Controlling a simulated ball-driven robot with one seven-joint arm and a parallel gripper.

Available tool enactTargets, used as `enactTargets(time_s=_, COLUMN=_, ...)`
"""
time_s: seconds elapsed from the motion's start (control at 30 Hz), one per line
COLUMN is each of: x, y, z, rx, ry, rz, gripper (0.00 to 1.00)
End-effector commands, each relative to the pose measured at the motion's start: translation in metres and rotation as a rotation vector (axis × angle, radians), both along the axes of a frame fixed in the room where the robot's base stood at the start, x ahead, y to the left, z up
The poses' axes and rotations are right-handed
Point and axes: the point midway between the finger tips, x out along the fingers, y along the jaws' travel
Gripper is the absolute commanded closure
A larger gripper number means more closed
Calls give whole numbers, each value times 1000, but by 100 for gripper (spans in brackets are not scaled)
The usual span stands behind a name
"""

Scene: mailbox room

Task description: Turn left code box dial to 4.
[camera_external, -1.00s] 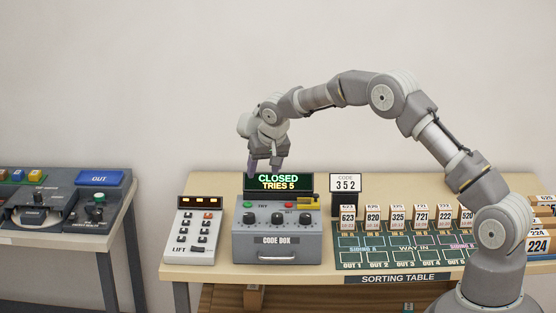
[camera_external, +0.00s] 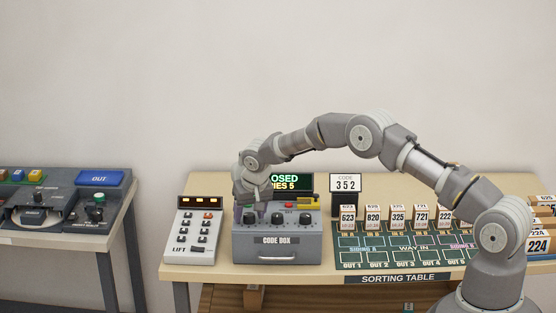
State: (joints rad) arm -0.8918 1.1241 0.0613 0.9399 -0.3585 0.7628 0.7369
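The grey code box (camera_external: 290,249) stands on the sorting table, with a drawer handle on its front and a row of three dark dials on its sloped top. The left dial (camera_external: 249,218) is partly covered by my gripper (camera_external: 247,212), which is lowered over it. The middle dial (camera_external: 277,219) and right dial (camera_external: 305,219) are in clear view. The fingers are too small and overlapped to tell whether they grip the left dial. The dial's number cannot be read. The green display (camera_external: 290,181) behind is partly hidden by my gripper.
A lift keypad (camera_external: 193,233) stands close to the left of the code box. Numbered cards (camera_external: 372,218) and a green board (camera_external: 400,245) fill the table's right side.

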Motion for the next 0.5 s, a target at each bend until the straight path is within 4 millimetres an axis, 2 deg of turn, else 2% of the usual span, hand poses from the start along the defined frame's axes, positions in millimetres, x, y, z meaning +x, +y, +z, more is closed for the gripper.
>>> enactTargets(time_s=0.03, x=0, y=0, z=0, rx=0, ry=0, rz=0, gripper=50)
enactTargets(time_s=0.23, x=0, y=0, z=0, rx=0, ry=0, rz=0, gripper=95)
enactTargets(time_s=0.5, x=0, y=0, z=1, rx=2, ry=0, rz=23, gripper=95)
